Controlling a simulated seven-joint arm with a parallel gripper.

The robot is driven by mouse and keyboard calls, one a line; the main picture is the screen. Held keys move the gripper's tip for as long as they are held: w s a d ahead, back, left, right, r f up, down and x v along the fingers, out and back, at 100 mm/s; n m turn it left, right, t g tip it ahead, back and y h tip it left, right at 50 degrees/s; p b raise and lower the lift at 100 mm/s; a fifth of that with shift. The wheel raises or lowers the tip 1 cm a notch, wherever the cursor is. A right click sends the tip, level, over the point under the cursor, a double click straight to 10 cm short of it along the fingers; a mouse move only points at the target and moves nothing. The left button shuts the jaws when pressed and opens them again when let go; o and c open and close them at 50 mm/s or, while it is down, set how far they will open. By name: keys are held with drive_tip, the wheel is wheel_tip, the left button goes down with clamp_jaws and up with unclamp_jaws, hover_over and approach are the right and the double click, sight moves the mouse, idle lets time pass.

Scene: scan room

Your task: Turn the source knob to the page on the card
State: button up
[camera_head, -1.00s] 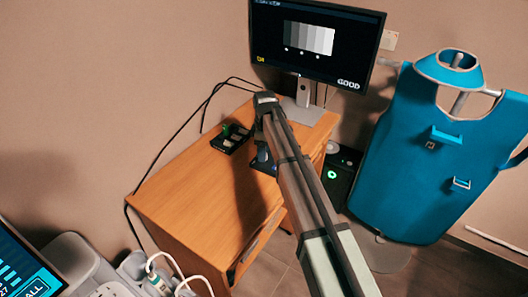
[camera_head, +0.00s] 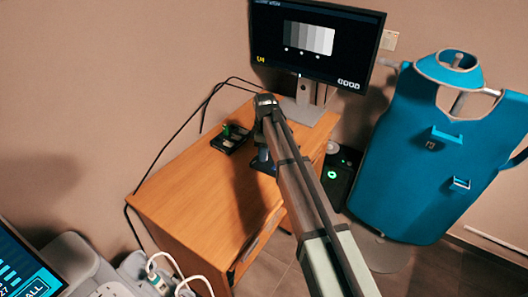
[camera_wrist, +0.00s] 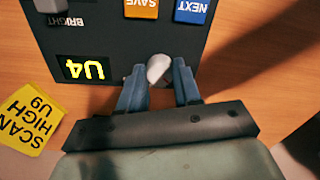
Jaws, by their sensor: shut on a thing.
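The source knob (camera_wrist: 159,69), a pale grey knob, sits on a dark panel (camera_wrist: 110,30) in the wrist view. My gripper (camera_wrist: 160,78) has its two blue fingers on either side of the knob and is shut on it. The panel's yellow display (camera_wrist: 84,68) is upside down in this view and reads U4. A yellow card (camera_wrist: 32,118) lies left of the panel, also upside down, with SCAN HIGH and what looks like U9.
The panel also has a BRIGHT knob (camera_wrist: 48,5), an orange SAVE button (camera_wrist: 141,8) and a blue NEXT button (camera_wrist: 192,10). A blue apron (camera_head: 430,160) hangs at right.

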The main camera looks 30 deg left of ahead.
drive_tip(key=shift+m, duration=0.3)
drive_tip(key=shift+c, duration=0.3)
drive_tip(key=m, duration=0.9)
drive_tip(key=shift+m+y, duration=0.3)
drive_tip(key=o, duration=1.1)
drive_tip(key=shift+c, duration=0.2)
drive_tip(key=shift+r, duration=0.1)
wheel_tip(320, 180, up, 14)
drive_tip(key=shift+w+d+f, duration=0.2)
drive_tip(key=shift+w+d, duration=0.05)
